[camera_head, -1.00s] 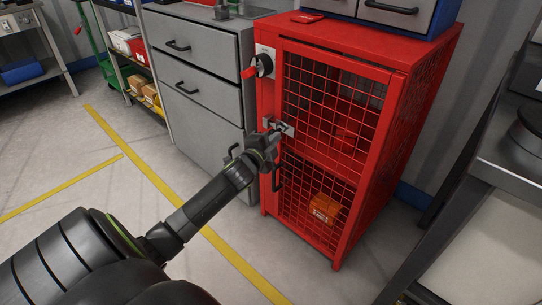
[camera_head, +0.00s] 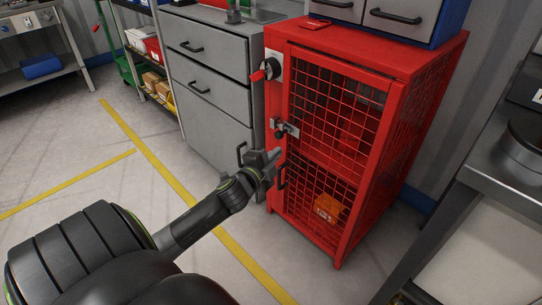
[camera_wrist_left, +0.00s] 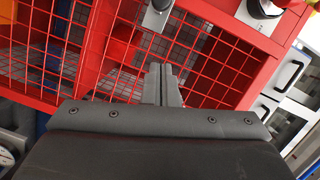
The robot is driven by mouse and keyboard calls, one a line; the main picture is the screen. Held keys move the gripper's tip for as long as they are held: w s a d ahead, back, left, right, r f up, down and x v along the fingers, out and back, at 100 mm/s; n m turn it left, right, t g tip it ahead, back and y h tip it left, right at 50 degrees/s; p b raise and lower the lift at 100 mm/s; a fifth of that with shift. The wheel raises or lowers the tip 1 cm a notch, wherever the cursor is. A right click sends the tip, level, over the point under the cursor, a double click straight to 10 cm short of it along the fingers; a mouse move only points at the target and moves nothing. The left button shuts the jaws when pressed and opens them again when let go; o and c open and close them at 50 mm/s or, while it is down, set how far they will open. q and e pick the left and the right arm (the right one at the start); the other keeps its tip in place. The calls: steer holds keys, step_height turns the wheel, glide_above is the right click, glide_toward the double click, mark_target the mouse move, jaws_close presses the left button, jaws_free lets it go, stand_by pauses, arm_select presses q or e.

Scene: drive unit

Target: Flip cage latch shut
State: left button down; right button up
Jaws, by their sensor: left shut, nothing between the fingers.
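The red cage (camera_head: 348,53) is a cabinet with a wire-mesh front door (camera_head: 335,97), which looks closed or nearly so. The metal cage latch (camera_head: 285,127) sits at the door's left edge, about mid-height; its exact lever position is too small to tell. My right gripper is not seen.
A black door handle (camera_head: 282,176) is close to my left fingertips. A rotary switch with a red handle (camera_head: 268,70) is above the latch. Grey drawers (camera_head: 212,105) stand left of the cage, a metal bench (camera_head: 500,160) right. An orange box (camera_head: 327,207) lies inside.

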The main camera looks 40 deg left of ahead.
arm_select(q)
steer(key=shift+s+d, duration=0.15)
steer(key=shift+s, duration=0.85)
